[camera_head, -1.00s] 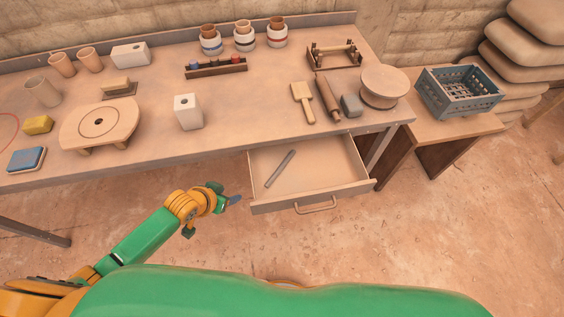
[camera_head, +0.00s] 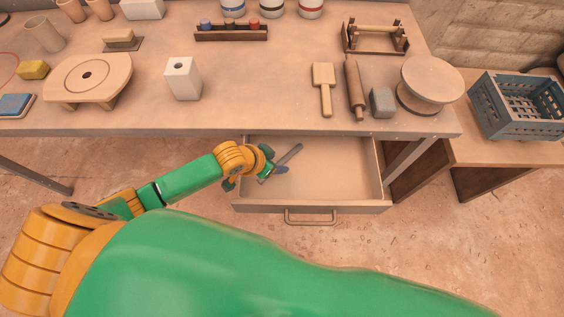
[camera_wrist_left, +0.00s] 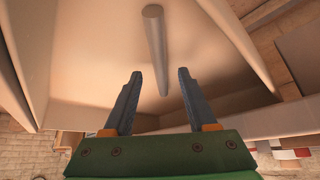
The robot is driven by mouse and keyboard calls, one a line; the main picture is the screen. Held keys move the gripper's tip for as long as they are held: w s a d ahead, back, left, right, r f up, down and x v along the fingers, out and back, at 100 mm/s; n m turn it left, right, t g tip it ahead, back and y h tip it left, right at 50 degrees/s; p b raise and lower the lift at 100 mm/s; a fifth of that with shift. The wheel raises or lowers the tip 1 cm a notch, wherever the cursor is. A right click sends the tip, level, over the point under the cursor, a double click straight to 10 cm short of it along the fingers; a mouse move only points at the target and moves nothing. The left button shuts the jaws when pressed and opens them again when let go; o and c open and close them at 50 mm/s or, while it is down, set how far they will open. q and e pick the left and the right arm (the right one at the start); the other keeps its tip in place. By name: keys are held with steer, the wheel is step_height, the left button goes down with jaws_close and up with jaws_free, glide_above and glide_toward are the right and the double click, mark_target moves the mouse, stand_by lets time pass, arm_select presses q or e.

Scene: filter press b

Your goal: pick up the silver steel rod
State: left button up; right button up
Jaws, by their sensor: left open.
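The silver steel rod (camera_head: 284,159) lies slanted on the floor of the open drawer (camera_head: 345,168), towards its left side. My left gripper (camera_head: 276,167) is over the drawer's left part, close to the rod's lower end. In the left wrist view its two fingers (camera_wrist_left: 160,75) are apart with nothing between them; whether they touch the rod cannot be told. The arm hides a little of the drawer's left edge. My right gripper is not in view.
The drawer's front wall and handle (camera_head: 311,217) face me, and the table edge overhangs its back. A wooden paddle (camera_head: 323,88), a rolling pin (camera_head: 355,90) and a grey block (camera_head: 382,102) lie on the table above. The drawer's right half is empty.

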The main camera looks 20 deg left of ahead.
arm_select(q)
steer(key=shift+w+d+f, duration=0.2)
steer(key=shift+w+f, duration=0.15)
steer(key=shift+f, duration=0.2)
jaws_close()
steer(key=shift+r, duration=0.15)
